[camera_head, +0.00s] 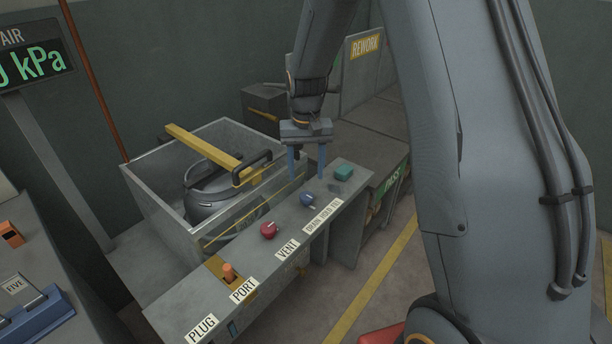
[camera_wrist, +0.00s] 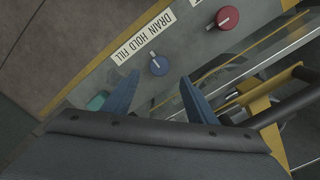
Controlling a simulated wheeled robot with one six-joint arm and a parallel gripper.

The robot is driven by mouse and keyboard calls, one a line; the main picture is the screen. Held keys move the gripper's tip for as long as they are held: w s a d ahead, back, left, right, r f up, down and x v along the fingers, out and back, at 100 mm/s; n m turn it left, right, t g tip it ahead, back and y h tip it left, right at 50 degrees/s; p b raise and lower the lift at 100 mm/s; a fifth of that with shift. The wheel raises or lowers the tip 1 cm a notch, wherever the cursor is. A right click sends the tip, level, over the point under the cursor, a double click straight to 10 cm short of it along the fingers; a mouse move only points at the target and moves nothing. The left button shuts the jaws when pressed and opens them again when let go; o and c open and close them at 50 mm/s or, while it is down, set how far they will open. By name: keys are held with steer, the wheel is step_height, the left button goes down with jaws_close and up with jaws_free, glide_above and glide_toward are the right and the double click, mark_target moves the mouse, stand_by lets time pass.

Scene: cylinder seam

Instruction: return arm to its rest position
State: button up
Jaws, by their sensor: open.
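My gripper (camera_head: 306,172) hangs fingers-down above the back of the grey valve panel (camera_head: 249,259), beside the clear-walled tank. Its two blue fingers are apart with nothing between them. In the wrist view my gripper (camera_wrist: 160,80) has the blue knob (camera_wrist: 159,65) just past its fingertips, by the DRAIN HOLD FILL label. The red VENT knob (camera_head: 269,229) stands nearer along the panel. A green block (camera_head: 344,172) is at its far end; an orange plug (camera_head: 229,271) stands at the PORT label.
The open-topped tank (camera_head: 158,214) holds a grey vessel (camera_head: 203,207) under a yellow bar (camera_head: 205,148) with a black handle (camera_head: 252,167). REWORK (camera_head: 365,46) and PASS (camera_head: 390,183) bins stand behind. A pressure display (camera_head: 30,55) is left, above a console (camera_head: 40,307). Floor right of the panel looks clear.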

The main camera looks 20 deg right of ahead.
steer(key=s+r+n, duration=0.1)
steer(key=s+r, duration=0.2)
steer(key=s, duration=0.9)
steer(key=s+d+r, duration=0.1)
steer(key=s+r, duration=0.2)
steer(key=s, duration=1)
steer(key=shift+s+n, duration=0.3)
steer(key=shift+n, duration=0.1)
